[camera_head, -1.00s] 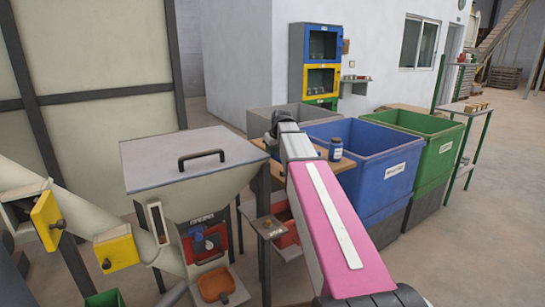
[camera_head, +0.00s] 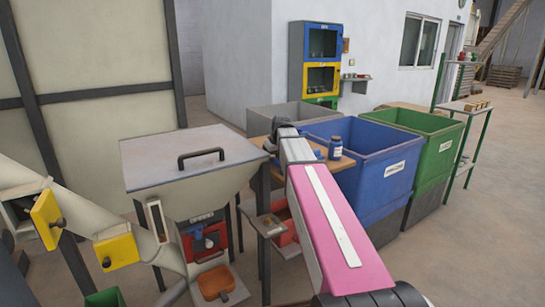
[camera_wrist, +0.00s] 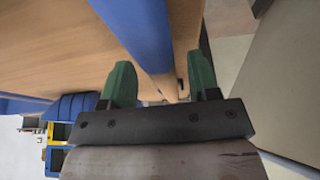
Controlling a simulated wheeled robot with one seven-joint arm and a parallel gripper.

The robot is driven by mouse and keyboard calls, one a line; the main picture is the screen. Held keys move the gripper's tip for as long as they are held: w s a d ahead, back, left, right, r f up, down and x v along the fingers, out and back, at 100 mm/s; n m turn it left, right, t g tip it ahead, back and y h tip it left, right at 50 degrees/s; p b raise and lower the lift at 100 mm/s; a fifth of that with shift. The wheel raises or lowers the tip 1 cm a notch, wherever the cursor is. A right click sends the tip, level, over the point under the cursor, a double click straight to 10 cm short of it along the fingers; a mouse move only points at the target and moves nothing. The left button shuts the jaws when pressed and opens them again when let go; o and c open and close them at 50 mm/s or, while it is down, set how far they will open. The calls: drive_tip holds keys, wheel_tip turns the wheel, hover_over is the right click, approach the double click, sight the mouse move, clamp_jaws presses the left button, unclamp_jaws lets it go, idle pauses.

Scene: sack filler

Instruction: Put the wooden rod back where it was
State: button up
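In the wrist view, my gripper (camera_wrist: 161,77) has its two green fingertips well apart. A tan, wood-coloured strip (camera_wrist: 185,28) runs beside a blue bar and ends near the gap between the fingertips. I cannot tell whether this strip is the wooden rod or a table edge, and no grip on it shows. A broad wooden surface (camera_wrist: 65,45) lies to the left of the blue bar (camera_wrist: 140,30). In the head view, my pink arm reaches toward a small wooden table (camera_head: 343,163), and the fingers are hidden. No rod can be made out there.
A blue jar (camera_head: 335,148) stands on the table, close to my arm. A blue bin (camera_head: 375,155) and a green bin (camera_head: 436,150) stand to the right. The grey hopper (camera_head: 190,165) is on the left. Open floor (camera_head: 490,220) lies at the right.

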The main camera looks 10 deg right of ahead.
drive_tip(key=shift+r, duration=0.5)
drive_tip(key=v, duration=1.2)
drive_tip(key=shift+r, duration=0.15)
